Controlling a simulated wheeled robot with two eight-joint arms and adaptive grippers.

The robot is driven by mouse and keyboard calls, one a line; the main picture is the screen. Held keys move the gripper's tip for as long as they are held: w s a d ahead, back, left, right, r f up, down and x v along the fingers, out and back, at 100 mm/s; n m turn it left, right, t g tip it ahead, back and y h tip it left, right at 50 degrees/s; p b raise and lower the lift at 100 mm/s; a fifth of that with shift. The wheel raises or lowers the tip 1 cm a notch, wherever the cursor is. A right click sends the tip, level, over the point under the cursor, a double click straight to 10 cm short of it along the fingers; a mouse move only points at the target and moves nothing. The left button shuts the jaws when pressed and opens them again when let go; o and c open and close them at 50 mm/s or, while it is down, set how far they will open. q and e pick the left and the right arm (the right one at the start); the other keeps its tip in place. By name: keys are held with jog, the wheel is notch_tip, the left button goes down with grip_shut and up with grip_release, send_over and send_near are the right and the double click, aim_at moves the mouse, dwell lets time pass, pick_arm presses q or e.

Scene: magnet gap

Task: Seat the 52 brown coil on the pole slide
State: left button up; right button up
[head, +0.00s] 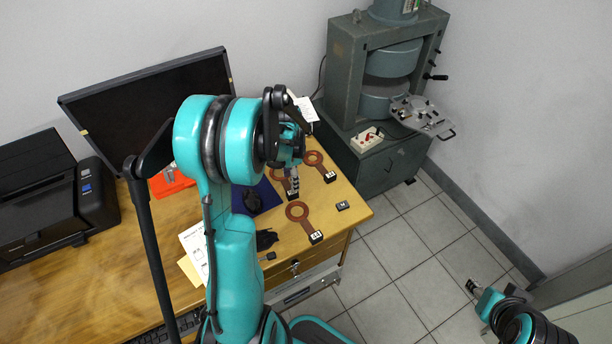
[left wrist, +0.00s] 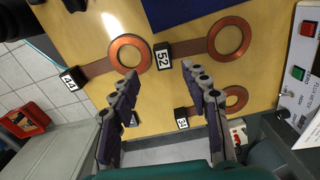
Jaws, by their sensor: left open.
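The brown coil labelled 52 shows in the left wrist view with its black tag (left wrist: 163,57) and copper ring (left wrist: 229,39) on the wooden table. In the head view its ring (head: 276,174) is partly hidden by my left arm. My left gripper (head: 294,182) is open and empty; its fingers (left wrist: 160,76) show apart in the left wrist view, close to the 52 tag. The pole slide appears to be the grey metal plate (head: 424,116) on the front of the green magnet (head: 340,90). My right gripper (head: 472,288) is low at right, its jaws too small to judge.
The coil tagged 44 (head: 297,211) lies nearer the front, and another coil (head: 313,158) lies behind. A white button box (head: 367,139) sits on the magnet's base. A monitor (head: 150,100) and printer (head: 45,200) stand at left. Tiled floor is clear at right.

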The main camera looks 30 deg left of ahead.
aim_at(291, 196)
pick_arm(q)
notch_tip(291, 196, down, 3)
jog(key=shift+s+r+b, duration=0.1)
jog(key=shift+b, duration=0.45)
jog(key=f, duration=0.1)
jog(key=f+b, duration=0.1)
jog(key=f, duration=0.1)
jog(key=f+b, duration=0.1)
jog(key=shift+w+a+f, duration=0.1)
jog(key=shift+w+f, duration=0.25)
jog(key=shift+r, duration=0.1)
jog(key=shift+c, duration=0.4)
grip_shut()
